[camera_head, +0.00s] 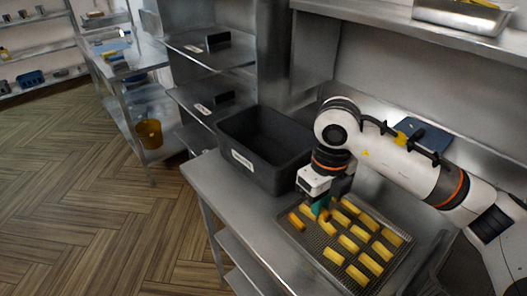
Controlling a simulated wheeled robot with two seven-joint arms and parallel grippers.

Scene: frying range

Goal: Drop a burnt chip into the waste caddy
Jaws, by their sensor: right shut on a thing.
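The dark grey waste caddy (224,134) stands open on the steel counter, with a white label on its front. Yellow chips (348,243) lie in rows on a wire rack tray (336,279) to the right of the caddy. My right gripper (321,212) points down at the tray's far left part, its fingers shut on a chip (324,216). The fingers partly hide this chip, and its browning is hard to judge. A darker orange-brown chip (296,221) lies at the tray's left edge. My left gripper is out of view.
A steel shelf rack (205,92) stands behind the caddy at the left. A steel ledge with a metal pan (462,17) overhangs the back right. A blue item (425,134) lies behind my right arm. Bare counter (225,184) shows in front of the caddy.

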